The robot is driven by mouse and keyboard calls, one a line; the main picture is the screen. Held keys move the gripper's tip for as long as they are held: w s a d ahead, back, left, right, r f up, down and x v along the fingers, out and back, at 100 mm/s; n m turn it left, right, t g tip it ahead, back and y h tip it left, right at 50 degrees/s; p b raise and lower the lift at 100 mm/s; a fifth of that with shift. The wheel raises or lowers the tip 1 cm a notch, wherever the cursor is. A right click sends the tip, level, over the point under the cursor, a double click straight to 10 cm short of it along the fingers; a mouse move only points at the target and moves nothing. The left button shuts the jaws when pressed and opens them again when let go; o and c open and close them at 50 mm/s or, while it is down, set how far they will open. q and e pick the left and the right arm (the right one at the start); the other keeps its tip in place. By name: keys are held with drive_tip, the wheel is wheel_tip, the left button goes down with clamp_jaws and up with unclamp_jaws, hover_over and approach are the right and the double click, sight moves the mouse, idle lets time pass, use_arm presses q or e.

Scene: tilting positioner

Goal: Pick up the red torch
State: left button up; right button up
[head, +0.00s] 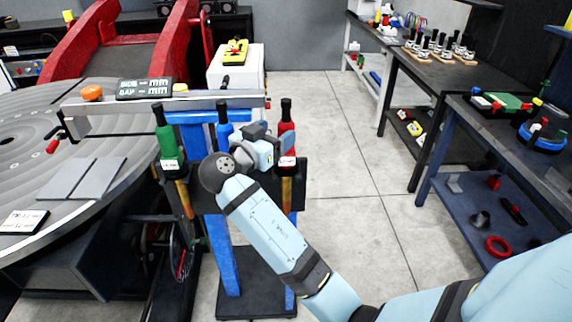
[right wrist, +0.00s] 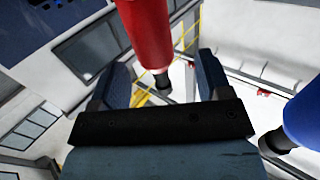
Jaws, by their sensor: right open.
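The red torch (head: 287,132) stands upright in the right-hand holder of the blue stand (head: 226,262). It shows in the right wrist view (right wrist: 147,32) with its dark tip between my open fingers in the picture. I cannot tell whether they touch it. My right gripper (head: 268,146) is just left of the red torch in the head view, and its open fingers also show in the right wrist view (right wrist: 165,78). My arm hides part of the stand and the torch's lower left side. My left gripper is not in view.
A blue torch (head: 224,122) stands close behind my right gripper, and a green torch (head: 165,138) stands at the left. A large round table (head: 90,210) lies left of the stand. Benches (head: 440,85) line the right side. The floor (head: 340,150) between is clear.

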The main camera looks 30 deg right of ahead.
sight(290, 127)
drive_tip(key=x, duration=0.2)
drive_tip(key=p+x, duration=0.1)
drive_tip(key=x, duration=0.1)
drive_tip(key=p+x, duration=0.1)
drive_tip(key=x, duration=0.1)
drive_tip(key=shift+s+f, duration=0.3)
drive_tip(key=shift+f, duration=0.1)
